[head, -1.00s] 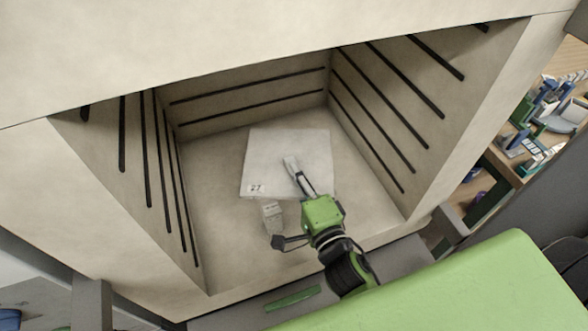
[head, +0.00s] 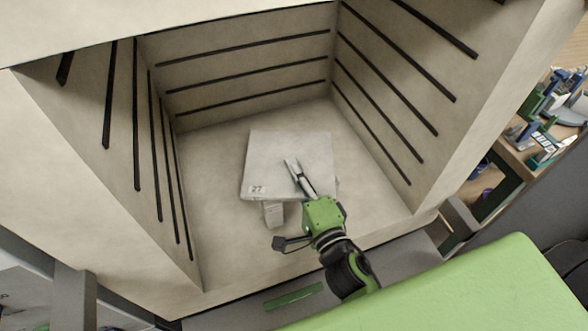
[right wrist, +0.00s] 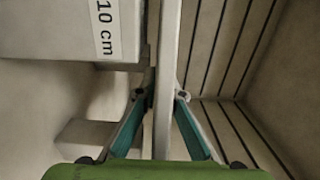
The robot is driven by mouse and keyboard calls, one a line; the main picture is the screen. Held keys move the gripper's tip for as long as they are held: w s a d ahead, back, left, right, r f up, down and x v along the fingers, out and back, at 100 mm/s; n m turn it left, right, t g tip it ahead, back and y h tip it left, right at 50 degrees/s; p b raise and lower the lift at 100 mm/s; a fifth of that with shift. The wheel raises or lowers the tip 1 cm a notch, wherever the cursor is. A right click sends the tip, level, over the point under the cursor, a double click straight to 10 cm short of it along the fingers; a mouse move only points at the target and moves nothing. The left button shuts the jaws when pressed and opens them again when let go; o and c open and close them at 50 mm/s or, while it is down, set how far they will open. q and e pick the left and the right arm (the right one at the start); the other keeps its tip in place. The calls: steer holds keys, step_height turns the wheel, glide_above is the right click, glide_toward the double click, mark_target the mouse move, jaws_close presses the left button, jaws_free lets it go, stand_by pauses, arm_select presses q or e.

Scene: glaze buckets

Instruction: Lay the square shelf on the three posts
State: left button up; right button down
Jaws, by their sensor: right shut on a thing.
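The square shelf (head: 268,158) is a pale flat plate marked 27, roughly level inside the kiln in the head view. My right gripper (head: 293,167) is shut on its right-front part, one finger lying over the top. In the right wrist view the shelf (right wrist: 168,60) shows edge-on between the fingers (right wrist: 166,95). A grey post (head: 273,214) stands under the shelf's front left edge. In the right wrist view a post labelled 10 cm (right wrist: 60,28) ends very near the shelf's underside; I cannot tell if they touch. Another block-like post (right wrist: 85,135) shows lower left. My left gripper is not in view.
The kiln walls (head: 240,70) with dark grooves surround the shelf on the left, back and right. Bare kiln floor (head: 370,185) lies around the posts. A cluttered bench (head: 545,125) stands outside at the right.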

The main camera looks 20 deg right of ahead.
steer(key=shift+f+b, duration=0.35)
steer(key=shift+b, duration=0.1)
stand_by(0.3)
steer(key=c, duration=2.1)
jaws_free()
